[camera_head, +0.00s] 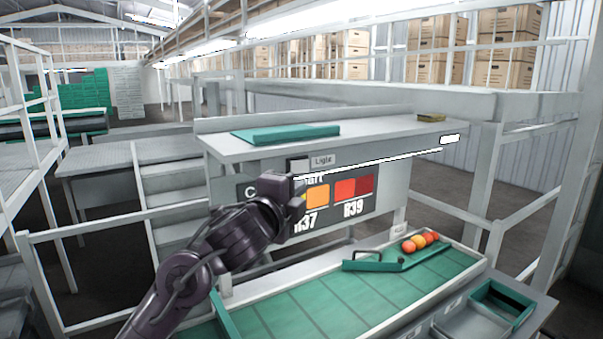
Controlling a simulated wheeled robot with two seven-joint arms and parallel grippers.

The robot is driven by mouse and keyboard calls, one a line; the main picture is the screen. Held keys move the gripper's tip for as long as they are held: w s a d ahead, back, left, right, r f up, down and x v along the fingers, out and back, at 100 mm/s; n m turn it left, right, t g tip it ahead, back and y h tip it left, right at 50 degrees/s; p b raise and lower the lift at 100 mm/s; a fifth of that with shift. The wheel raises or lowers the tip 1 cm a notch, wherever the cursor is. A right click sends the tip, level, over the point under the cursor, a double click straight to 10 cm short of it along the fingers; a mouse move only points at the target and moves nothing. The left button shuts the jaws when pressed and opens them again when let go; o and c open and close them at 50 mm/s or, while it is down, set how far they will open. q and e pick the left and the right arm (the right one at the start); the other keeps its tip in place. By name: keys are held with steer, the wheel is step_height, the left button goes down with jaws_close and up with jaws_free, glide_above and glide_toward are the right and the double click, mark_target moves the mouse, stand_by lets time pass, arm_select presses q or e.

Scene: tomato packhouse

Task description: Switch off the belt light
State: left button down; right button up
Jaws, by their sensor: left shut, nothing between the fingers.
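A pale square switch plate (298,165) is on the upper front of the grey panel, just left of a label reading "Light" (322,160). The belt light (385,161) is a thin bright white strip under the shelf edge, and it is lit. My left gripper (301,186) is shut and empty, in front of the panel just below the switch plate. Whether its tip touches the panel or the plate I cannot tell. The gripper and arm hide part of the sign behind them. My right gripper is not in view.
The sign (354,189) shows orange and red colour patches. The shelf above holds a green folder-like slab (286,134) and a small brownish block (431,118). Below is a green belt (345,300) with several tomatoes (420,242) at its far end. A green-rimmed tray (503,303) stands right.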

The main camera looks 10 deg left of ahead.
mark_target(308, 169)
arm_select(q)
steer(key=w+p, duration=0.1)
steer(key=w, duration=0.2)
steer(key=w+a+p, duration=0.1)
steer(key=w, duration=0.2)
steer(key=w+p, duration=0.2)
steer(key=w, duration=0.1)
steer(key=shift+w+a+r, duration=0.1)
steer(key=shift+a+r, duration=0.05)
steer(key=shift+w, duration=0.1)
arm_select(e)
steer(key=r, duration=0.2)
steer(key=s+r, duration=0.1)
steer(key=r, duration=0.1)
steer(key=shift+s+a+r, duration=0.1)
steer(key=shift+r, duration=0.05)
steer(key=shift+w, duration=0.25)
arm_select(q)
steer(key=shift+w, duration=0.3)
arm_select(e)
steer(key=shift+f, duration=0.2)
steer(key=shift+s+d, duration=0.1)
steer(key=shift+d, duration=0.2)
